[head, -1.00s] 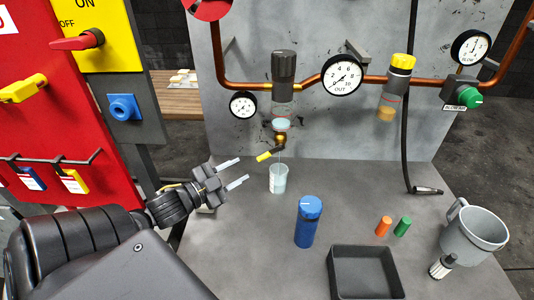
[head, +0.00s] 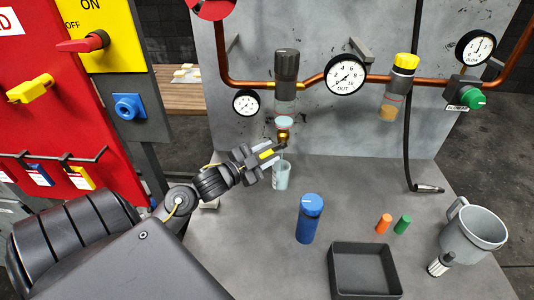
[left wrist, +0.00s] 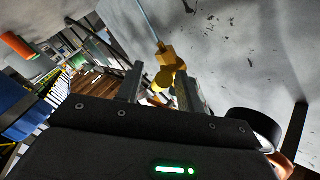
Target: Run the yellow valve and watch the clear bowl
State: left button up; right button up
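The yellow valve lever (head: 266,153) sits under the brass drain fitting (head: 283,136) of the black-topped filter unit. Its clear bowl (head: 285,106) hangs above, with a pale blue layer at its bottom. My left gripper (head: 268,161) has its two fingers on either side of the lever. In the left wrist view, the yellow fitting (left wrist: 168,68) stands between the open fingers (left wrist: 162,88), with a gap visible; contact cannot be told. A thin pale line runs from the fitting. A clear cup (head: 281,178) stands below, partly hidden by the fingers. My right gripper is not in view.
A blue bottle (head: 308,222), a black tray (head: 336,284), orange (head: 384,224) and green (head: 402,225) caps and a grey mug (head: 470,232) stand on the bench. Copper pipe and gauges run along the back panel. A red lockout board (head: 60,115) stands at left.

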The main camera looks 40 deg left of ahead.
pick_arm(q)
grip_shut()
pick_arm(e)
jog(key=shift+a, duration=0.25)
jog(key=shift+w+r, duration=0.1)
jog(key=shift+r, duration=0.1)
